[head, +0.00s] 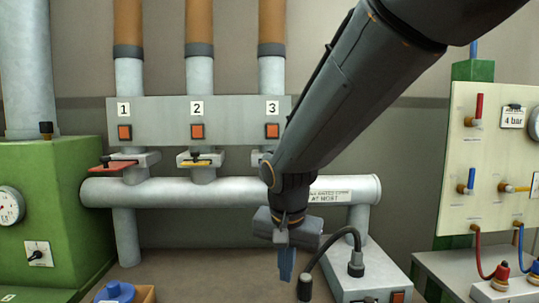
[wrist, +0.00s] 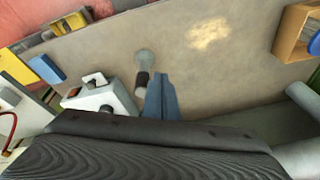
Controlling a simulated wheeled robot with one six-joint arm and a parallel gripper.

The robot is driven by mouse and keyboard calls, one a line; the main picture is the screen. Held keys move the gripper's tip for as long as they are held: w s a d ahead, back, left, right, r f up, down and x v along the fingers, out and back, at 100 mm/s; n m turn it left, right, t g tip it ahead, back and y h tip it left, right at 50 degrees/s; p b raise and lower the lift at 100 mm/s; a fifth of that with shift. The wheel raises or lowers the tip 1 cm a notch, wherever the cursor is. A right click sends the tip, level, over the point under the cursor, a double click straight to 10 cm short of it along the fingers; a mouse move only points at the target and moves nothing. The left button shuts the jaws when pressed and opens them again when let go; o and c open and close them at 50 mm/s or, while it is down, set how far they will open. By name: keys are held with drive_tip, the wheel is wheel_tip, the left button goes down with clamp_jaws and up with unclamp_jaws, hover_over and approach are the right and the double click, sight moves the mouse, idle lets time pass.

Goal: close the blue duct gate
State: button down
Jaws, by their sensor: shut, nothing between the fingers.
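The blue duct gate does not show clearly. Three ducts numbered 1, 2 and 3 come down to a horizontal pipe (head: 230,192) in the head view. Duct 1 has a red gate plate (head: 112,166) and duct 2 a yellow one (head: 194,163). At duct 3 only a small pale edge of the gate housing (head: 257,158) shows, and my arm hides the rest. My gripper (head: 286,268) hangs in front of and below the pipe, fingers pointing down, shut and empty. Its blue fingers (wrist: 160,98) also show together in the wrist view.
A grey box with a black gooseneck (head: 365,270) stands close right of my gripper. A green machine (head: 75,200) is at left, and a valve board (head: 490,160) at right. A wooden box with a blue item (head: 118,293) lies front left.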

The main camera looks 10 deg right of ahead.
drive_tip(key=w+a+r+m+t+h, duration=0.1)
drive_tip(key=w+r+m+t, duration=0.2)
drive_tip(key=r+m, duration=0.9)
drive_tip(key=w+a+r+m+t+h, duration=0.1)
drive_tip(key=w+r+m+t, duration=0.15)
drive_tip(key=r, duration=1.75)
drive_tip(key=w+r+p+x, duration=0.1)
drive_tip(key=p+x, duration=0.4)
drive_tip(key=x, duration=0.8)
drive_tip(key=shift+w, duration=0.2)
drive_tip(key=shift+w+m+g, duration=0.1)
drive_tip(key=shift+m+g, duration=0.15)
drive_tip(key=w+b, duration=0.1)
drive_tip(key=w, duration=0.1)
drive_tip(key=w+d+b, duration=0.1)
drive_tip(key=w, duration=0.2)
drive_tip(key=w+b, duration=0.1)
drive_tip(key=w, duration=0.1)
drive_tip(key=shift+w+d+f+b, duration=0.15)
drive_tip(key=shift+w+d+b, duration=0.15)
drive_tip(key=shift+d, duration=0.05)
